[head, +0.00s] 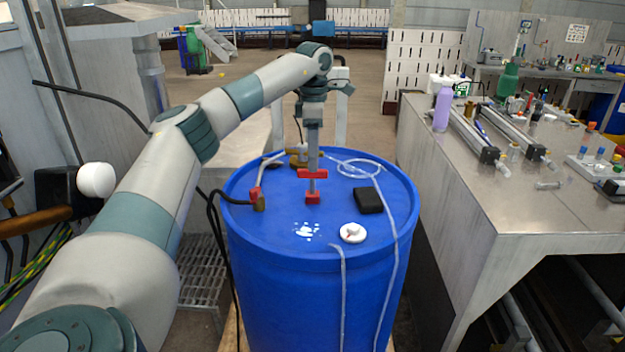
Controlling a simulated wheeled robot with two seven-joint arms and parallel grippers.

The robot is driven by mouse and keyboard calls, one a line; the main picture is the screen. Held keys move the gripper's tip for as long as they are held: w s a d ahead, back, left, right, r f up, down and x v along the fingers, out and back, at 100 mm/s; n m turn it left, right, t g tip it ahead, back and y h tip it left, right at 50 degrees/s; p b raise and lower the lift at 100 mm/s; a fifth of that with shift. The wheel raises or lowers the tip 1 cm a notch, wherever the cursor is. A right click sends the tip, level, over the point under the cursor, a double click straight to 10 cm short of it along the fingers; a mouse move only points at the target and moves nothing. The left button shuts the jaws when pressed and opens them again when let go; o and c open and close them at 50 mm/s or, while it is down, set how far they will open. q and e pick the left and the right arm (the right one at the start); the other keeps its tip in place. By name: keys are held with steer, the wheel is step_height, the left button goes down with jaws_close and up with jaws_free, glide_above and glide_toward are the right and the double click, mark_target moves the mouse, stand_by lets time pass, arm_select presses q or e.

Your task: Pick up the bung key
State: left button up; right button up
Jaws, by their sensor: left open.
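The blue drum (290,290) stands upright in the middle of the head view. A red T-shaped piece, which looks like the bung key (312,174), stands on the drum lid, with a red crossbar on top and a small red foot below. My left gripper (313,160) points straight down from above, right over the crossbar. It is open. Its fingers are narrow and seen edge-on, so I cannot tell whether they touch the key. My right gripper is not in view.
A metal bench (450,190) with bottles and instruments stands at the right.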

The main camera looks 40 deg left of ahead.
mark_target(312, 178)
arm_select(q)
step_height(312, 178, down, 4)
steer(key=shift+f+p, duration=0.1)
steer(key=shift+p, duration=0.5)
steer(key=shift+f, duration=0.45)
steer(key=shift+a+f+p, duration=0.1)
steer(key=shift+f+p, duration=0.25)
steer(key=shift+p, duration=0.1)
steer(key=f, duration=0.1)
steer(key=f+p, duration=0.2)
steer(key=shift+w+a+f, duration=0.1)
steer(key=shift+a+f, duration=0.15)
steer(key=shift+f, duration=0.55)
